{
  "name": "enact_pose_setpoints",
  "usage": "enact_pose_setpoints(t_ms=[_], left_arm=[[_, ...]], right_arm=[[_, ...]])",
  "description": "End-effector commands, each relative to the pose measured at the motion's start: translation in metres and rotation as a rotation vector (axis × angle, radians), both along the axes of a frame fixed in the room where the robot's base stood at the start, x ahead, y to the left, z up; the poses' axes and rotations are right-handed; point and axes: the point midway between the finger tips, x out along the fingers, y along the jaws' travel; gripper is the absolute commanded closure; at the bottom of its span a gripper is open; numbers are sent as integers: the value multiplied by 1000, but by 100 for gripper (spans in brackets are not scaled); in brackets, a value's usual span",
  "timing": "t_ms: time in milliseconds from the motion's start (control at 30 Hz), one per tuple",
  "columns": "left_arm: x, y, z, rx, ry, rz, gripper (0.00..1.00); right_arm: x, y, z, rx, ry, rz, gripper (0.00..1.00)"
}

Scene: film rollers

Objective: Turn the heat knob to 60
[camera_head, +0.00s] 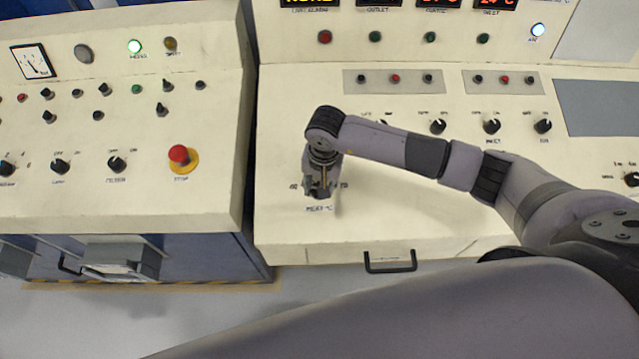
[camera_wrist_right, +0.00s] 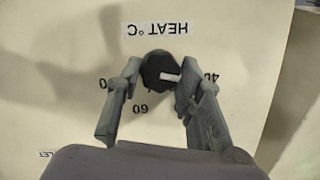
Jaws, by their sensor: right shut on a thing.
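The heat knob (camera_wrist_right: 153,65) is a dark round knob on the cream panel, below an upside-down "HEAT °C" label (camera_wrist_right: 155,29) in the right wrist view. Its white pointer mark (camera_wrist_right: 170,77) is toward the right, on the side of the "40" mark (camera_wrist_right: 209,77). The "60" mark (camera_wrist_right: 140,108) shows below the knob. My right gripper (camera_wrist_right: 155,80) is shut on the knob, one finger on each side. In the head view the right gripper (camera_head: 320,190) points down at the panel above the heat label and hides most of the knob. My left gripper is out of view.
Several other black knobs (camera_head: 438,126) stand on the right panel behind my arm. A red stop button (camera_head: 180,155) is on the left console. A black handle (camera_head: 390,262) sticks out below the panel's front edge.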

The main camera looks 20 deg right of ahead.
Motion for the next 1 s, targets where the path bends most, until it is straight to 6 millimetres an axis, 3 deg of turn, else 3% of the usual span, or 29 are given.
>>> enact_pose_setpoints(t_ms=[367, 1000], left_arm=[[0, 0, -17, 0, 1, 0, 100], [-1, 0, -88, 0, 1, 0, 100]], right_arm=[[0, -1, -3, 25, -9, -109, 94], [-3, -3, -6, 152, -45, -667, 94]])
